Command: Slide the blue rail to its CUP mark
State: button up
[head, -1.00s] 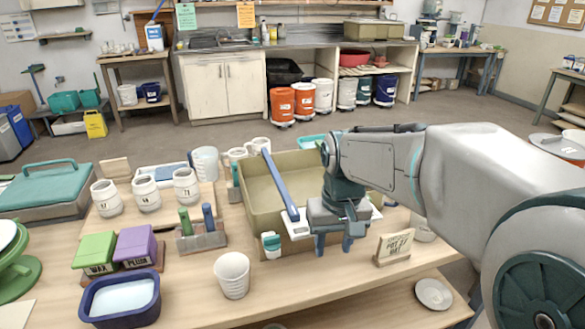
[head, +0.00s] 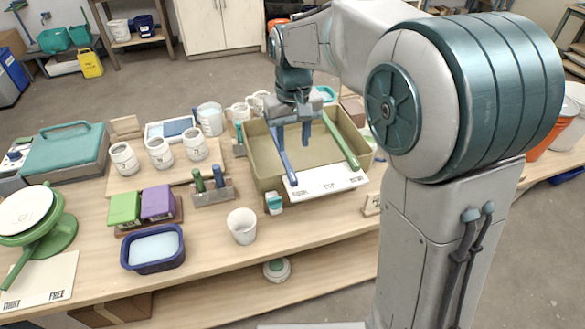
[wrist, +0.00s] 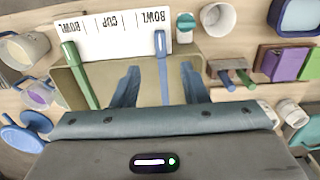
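The blue rail (head: 286,165) lies across the olive bin (head: 262,178), its near end on the white card (head: 325,182). In the wrist view the blue rail (wrist: 162,72) ends by the right-hand BOWL mark (wrist: 150,17); the CUP mark (wrist: 111,22) is at the card's middle. The green rail (head: 341,141) is on the bin's right, by the other BOWL mark (wrist: 69,26). My gripper (head: 293,146) is open over the bin. In the wrist view the blue rail runs between its fingers (wrist: 160,88), touching neither visibly. The rail's far part is hidden by my gripper body.
A white cup (head: 242,227) and a small teal-lidded jar (head: 274,204) stand before the bin. A tool holder (head: 214,193) and white jars (head: 159,153) are to its left. Mugs (head: 239,112) stand behind.

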aim_at(293, 177)
notch_tip(293, 177, down, 11)
jog(key=shift+f+p, duration=0.1)
jog(key=shift+p, duration=0.5)
grip_shut()
